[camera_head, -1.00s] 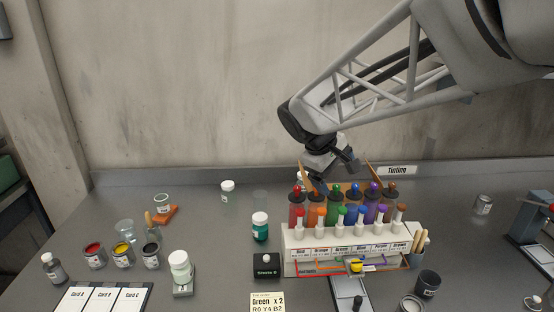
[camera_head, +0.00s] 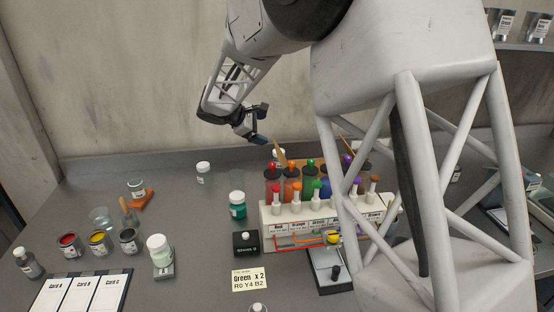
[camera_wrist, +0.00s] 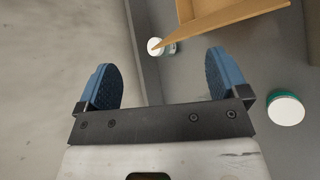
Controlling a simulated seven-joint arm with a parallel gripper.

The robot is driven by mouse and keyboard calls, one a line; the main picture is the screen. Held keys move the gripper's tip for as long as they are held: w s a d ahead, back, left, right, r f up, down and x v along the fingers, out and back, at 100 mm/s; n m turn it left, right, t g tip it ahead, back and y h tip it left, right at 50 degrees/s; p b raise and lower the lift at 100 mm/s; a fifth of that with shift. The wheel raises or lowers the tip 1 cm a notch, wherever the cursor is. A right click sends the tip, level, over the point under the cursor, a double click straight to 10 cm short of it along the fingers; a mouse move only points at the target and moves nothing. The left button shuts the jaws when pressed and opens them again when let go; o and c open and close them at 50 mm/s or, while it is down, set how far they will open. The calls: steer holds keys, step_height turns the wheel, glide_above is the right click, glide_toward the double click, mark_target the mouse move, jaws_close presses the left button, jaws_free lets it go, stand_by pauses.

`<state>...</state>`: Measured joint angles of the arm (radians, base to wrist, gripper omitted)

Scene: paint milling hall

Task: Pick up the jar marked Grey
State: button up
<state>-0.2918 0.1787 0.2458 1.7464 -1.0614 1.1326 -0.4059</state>
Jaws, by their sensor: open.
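No label reading Grey can be read on any jar. Another white lid (camera_head: 258,308) is cut off at the bottom edge. My gripper (camera_head: 263,124) is open and empty, above the table's back edge. In the wrist view, its blue-padded fingers (camera_wrist: 162,70) are apart; a white-lidded jar (camera_wrist: 155,46) shows beyond them and a teal-edged one (camera_wrist: 284,108) at right.
Open paint pots (camera_head: 98,241), cards (camera_head: 82,292) and a black box (camera_head: 246,243) stand left and front. My arm hides the rack's right side.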

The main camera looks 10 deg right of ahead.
steer(key=w+f+n+h, duration=0.1)
steer(key=w+f+n, duration=0.3)
steer(key=w+f, duration=0.35)
steer(key=n+t+h, duration=0.1)
steer(key=n, duration=0.4)
glide_toward(273, 158)
steer(key=x, duration=0.5)
steer(key=shift+s+d, duration=0.1)
steer(key=shift+s, duration=0.1)
steer(key=shift+t+h, duration=0.3)
steer(key=shift+x, duration=1.25)
steer(key=shift+f, duration=0.1)
steer(key=shift+x, duration=2.55)
steer(key=shift+f, duration=0.1)
